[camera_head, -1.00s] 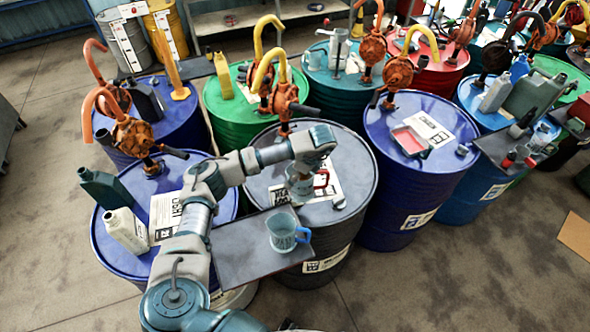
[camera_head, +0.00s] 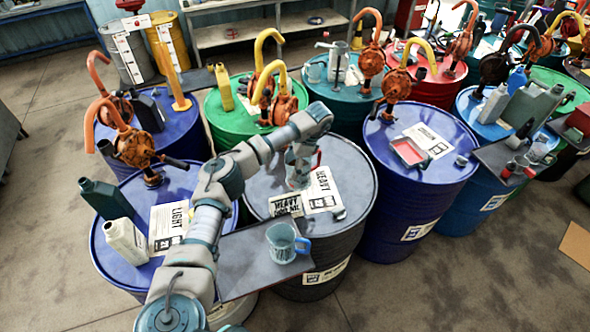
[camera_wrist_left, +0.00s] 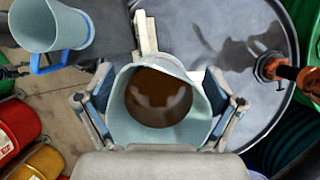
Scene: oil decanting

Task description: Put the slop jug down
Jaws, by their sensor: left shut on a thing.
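The jug in my left gripper has a red handle (camera_head: 318,160) and a pale blue-grey body (camera_head: 297,178). My left gripper (camera_head: 302,150) is shut around it over the lid of the dark drum (camera_head: 345,165). I cannot tell whether its base touches the lid. In the left wrist view the jug (camera_wrist_left: 185,135) is between the fingers of my left gripper (camera_wrist_left: 160,100), with brown liquid inside. A second jug (camera_head: 281,243), with a blue handle, stands on the grey side shelf (camera_head: 240,262). It also shows in the left wrist view (camera_wrist_left: 45,25). My right gripper is out of view.
Paper labels (camera_head: 325,190) lie on the dark drum's lid, and the lid's right part is bare. Orange hand pumps (camera_head: 285,108) rise at its back. A blue drum (camera_head: 400,195) with a red-filled tray (camera_head: 409,153) stands right. Two bottles (camera_head: 125,240) stand on the left drum.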

